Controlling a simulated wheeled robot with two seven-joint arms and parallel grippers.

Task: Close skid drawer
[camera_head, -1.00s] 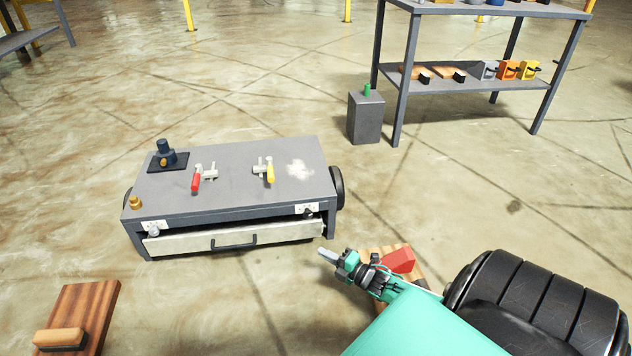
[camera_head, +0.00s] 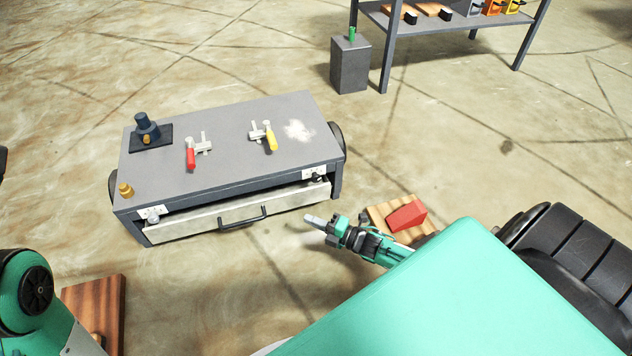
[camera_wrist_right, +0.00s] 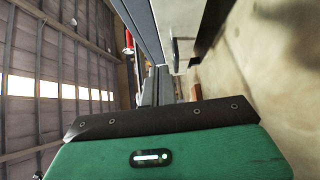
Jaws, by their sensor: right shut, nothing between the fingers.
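The grey skid (camera_head: 235,165) stands on the floor left of centre in the head view. Its pale drawer (camera_head: 190,224) sits under the top, with its front standing out a little from the skid body and a dark gap above it. A black bar handle (camera_head: 243,217) is on the drawer front. My right gripper (camera_head: 308,219) is shut and empty, in front of the drawer's right end and apart from the handle. In the right wrist view the gripper fingers (camera_wrist_right: 158,85) point toward the skid's edge. My left arm shows at the lower left, its gripper out of frame.
On the skid top are a dark valve-like part (camera_head: 147,128), a red-handled clamp (camera_head: 191,155) and a yellow-handled clamp (camera_head: 270,138). A wooden board with a red block (camera_head: 407,215) lies beside my right arm. Another wooden board (camera_head: 100,305) lies lower left. Floor before the drawer is clear.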

